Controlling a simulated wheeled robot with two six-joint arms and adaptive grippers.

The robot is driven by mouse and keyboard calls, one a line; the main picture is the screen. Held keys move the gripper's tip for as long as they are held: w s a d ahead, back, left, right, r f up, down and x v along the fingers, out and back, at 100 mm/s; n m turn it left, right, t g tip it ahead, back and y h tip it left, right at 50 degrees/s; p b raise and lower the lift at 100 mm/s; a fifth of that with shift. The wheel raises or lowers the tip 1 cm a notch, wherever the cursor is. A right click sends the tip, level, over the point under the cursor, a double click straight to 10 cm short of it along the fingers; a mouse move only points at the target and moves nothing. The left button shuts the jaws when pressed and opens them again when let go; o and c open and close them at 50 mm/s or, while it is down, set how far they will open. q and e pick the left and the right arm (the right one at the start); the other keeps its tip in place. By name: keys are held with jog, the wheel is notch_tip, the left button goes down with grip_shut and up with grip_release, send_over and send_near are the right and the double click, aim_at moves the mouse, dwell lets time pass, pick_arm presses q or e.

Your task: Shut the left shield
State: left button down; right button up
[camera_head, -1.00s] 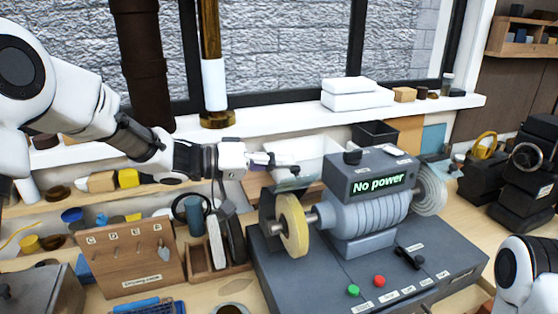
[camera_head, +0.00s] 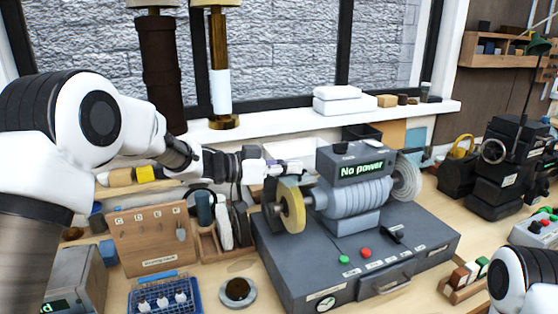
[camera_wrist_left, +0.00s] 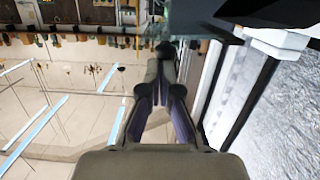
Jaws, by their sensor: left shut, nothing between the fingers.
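The bench grinder (camera_head: 350,195) stands on its grey base, with "No power" on its display. Its left wheel (camera_head: 290,207) is pale yellow, with a dark guard around it. The left shield is a small dark plate (camera_head: 289,181) above this wheel, partly hidden by my gripper, so its angle is hard to tell. My left gripper (camera_head: 292,168) is shut and empty, just above the left wheel and beside the shield; I cannot tell whether they touch. In the left wrist view the shut fingers (camera_wrist_left: 161,72) reach up close to a dark surface. My right gripper is out of view.
The right wheel (camera_head: 407,176) is grey. A tool rack (camera_head: 150,240) and a blue crate (camera_head: 165,297) stand left of the grinder. A round dish (camera_head: 238,292) lies in front. The window sill (camera_head: 270,138) runs behind. Black equipment (camera_head: 500,170) stands at the right.

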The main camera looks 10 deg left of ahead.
pick_arm(q)
jog(key=shift+s+d+f+m+b, duration=0.15)
jog(key=shift+s+f+m+b, duration=0.1)
jog(key=shift+f+m+b, duration=0.15)
jog(key=shift+f+m, duration=0.2)
jog(key=shift+m, duration=0.2)
jog(key=shift+d+f+m+t+b, duration=0.15)
jog(key=shift+f+m+t+b, duration=0.2)
jog(key=shift+m+b, duration=0.2)
jog(key=shift+s+d+f, duration=0.1)
jog(key=shift+s+f, duration=0.05)
jog(key=shift+f, duration=0.2)
